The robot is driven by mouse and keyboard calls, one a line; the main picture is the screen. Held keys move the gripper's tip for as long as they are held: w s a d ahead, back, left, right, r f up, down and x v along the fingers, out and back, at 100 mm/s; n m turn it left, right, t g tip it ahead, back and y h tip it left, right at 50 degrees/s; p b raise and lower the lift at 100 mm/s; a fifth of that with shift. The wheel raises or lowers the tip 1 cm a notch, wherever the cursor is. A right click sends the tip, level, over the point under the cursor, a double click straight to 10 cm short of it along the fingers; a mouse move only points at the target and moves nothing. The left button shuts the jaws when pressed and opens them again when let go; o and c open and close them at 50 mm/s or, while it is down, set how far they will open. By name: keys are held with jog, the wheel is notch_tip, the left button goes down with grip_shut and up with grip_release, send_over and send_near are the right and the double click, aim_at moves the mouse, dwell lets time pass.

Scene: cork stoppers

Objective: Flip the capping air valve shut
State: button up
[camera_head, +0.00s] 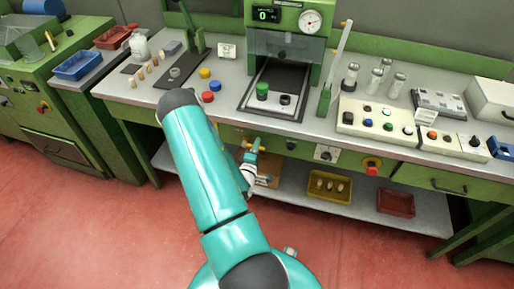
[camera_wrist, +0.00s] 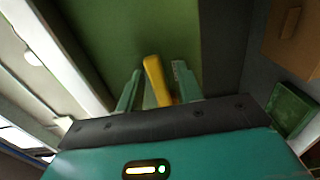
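The yellow valve lever (camera_wrist: 155,78) shows in the wrist view against a green panel. It stands between the two fingers of my gripper (camera_wrist: 157,88). The fingers are apart, with a gap on each side of the lever. In the head view my gripper (camera_head: 252,151) is at the bench's green front panel, below the press, with a bit of yellow (camera_head: 261,148) beside it. The valve body is not clearly visible, and I cannot tell whether a finger touches the lever.
A bench (camera_head: 222,103) carries a press (camera_head: 285,48), button boxes (camera_head: 390,122) and vials. Black and red knobs (camera_head: 372,167) are right of my gripper on the front panel. A lower shelf (camera_head: 285,196) holds a yellow tray (camera_head: 328,197) and a red tray (camera_head: 396,212). Red floor lies in front.

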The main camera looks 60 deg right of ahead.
jog(key=s+a, duration=0.2)
jog(key=a, duration=1.1)
jog(key=shift+a, duration=0.35)
